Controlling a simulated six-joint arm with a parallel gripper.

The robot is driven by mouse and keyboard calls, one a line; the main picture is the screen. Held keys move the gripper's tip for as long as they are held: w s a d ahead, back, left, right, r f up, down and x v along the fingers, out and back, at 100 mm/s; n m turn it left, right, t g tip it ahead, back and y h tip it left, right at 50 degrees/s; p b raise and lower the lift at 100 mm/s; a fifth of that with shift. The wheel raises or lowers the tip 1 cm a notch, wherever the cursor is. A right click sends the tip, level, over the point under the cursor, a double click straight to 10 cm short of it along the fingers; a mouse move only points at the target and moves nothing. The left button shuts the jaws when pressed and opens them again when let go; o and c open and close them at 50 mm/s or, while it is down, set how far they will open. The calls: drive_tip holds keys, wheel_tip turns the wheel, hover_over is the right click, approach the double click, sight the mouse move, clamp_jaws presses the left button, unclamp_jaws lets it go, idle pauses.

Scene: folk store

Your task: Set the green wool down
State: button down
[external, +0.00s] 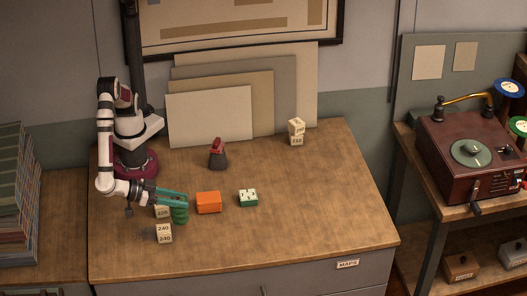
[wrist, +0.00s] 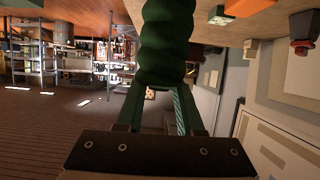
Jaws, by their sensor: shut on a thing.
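The green wool (external: 180,215) is a dark green, ridged, upright roll near the left front of the wooden table (external: 290,235). My gripper (external: 174,198) reaches in from the left, low over the table, and is shut on the wool. In the wrist view the wool (wrist: 165,45) is between the fingertips (wrist: 158,92) and runs up out of the picture. I cannot tell whether its bottom touches the table.
Cream numbered blocks (external: 164,234) stand close in front and to the left of the wool. An orange box (external: 208,202) is just right, then a green-and-white block (external: 248,197). A dark red-topped object (external: 218,156) stands behind. The table's right front is clear.

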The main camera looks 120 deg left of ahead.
drive_tip(key=shift+w+a+f, duration=1.2)
drive_tip(key=shift+f, duration=0.5)
drive_tip(key=shift+w+a+f, duration=1.2)
drive_tip(key=shift+w+f, duration=0.05)
drive_tip(key=shift+f, duration=0.45)
drive_tip(key=shift+w+a+f, duration=1.2)
drive_tip(key=shift+f, duration=0.5)
drive_tip(key=c, duration=0.5)
unclamp_jaws()
drive_tip(key=shift+f, duration=0.1)
drive_tip(key=shift+c, duration=0.2)
